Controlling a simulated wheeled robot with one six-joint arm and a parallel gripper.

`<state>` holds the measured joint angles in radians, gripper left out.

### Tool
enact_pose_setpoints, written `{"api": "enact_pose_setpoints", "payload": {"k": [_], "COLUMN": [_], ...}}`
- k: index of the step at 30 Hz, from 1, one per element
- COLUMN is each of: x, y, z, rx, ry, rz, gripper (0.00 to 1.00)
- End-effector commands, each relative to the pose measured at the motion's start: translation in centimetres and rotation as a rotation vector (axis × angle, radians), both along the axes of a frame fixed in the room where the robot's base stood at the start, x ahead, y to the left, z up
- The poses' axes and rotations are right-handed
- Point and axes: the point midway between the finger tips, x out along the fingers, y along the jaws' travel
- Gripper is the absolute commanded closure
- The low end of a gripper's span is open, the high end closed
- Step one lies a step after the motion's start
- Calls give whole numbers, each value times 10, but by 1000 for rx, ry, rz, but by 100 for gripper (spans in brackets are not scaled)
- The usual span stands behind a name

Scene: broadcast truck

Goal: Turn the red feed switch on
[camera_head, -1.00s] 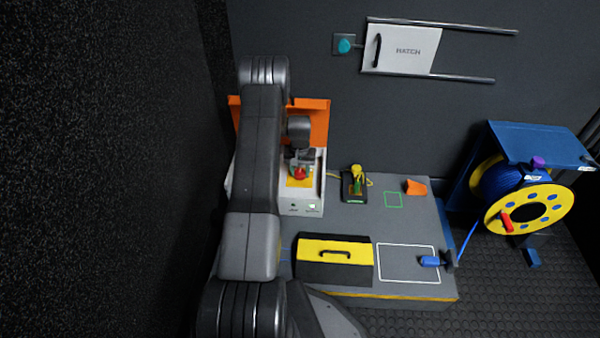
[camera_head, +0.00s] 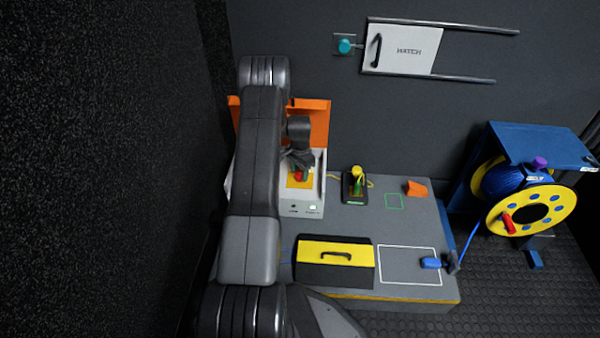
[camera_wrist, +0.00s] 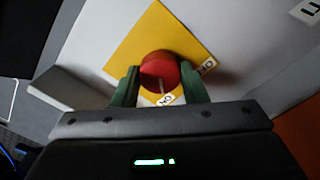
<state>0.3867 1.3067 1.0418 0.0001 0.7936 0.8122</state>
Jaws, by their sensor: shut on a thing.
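The red feed switch (camera_wrist: 160,68) is a round red knob on a yellow plate (camera_wrist: 147,39). The plate carries an OFF label (camera_wrist: 207,65) and an ON label (camera_wrist: 165,100). A white mark on the knob's near side points toward the ON label. My gripper (camera_wrist: 160,84) has its two green fingers on either side of the knob, shut on it. In the head view the switch (camera_head: 299,176) sits on a white box (camera_head: 301,209), with my gripper (camera_head: 298,160) over it and partly hiding it.
An orange panel (camera_head: 318,112) stands behind the box. A hatch (camera_head: 400,48) is on the wall.

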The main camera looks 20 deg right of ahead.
Motion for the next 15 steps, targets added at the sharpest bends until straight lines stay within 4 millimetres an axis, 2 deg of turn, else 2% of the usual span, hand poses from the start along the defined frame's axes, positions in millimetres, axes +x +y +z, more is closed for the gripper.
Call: {"api": "enact_pose_setpoints", "payload": {"k": [15], "x": [1], "y": [-1], "z": [1], "rx": [-1], "ry": [-3], "rz": [-31], "gripper": [84]}}
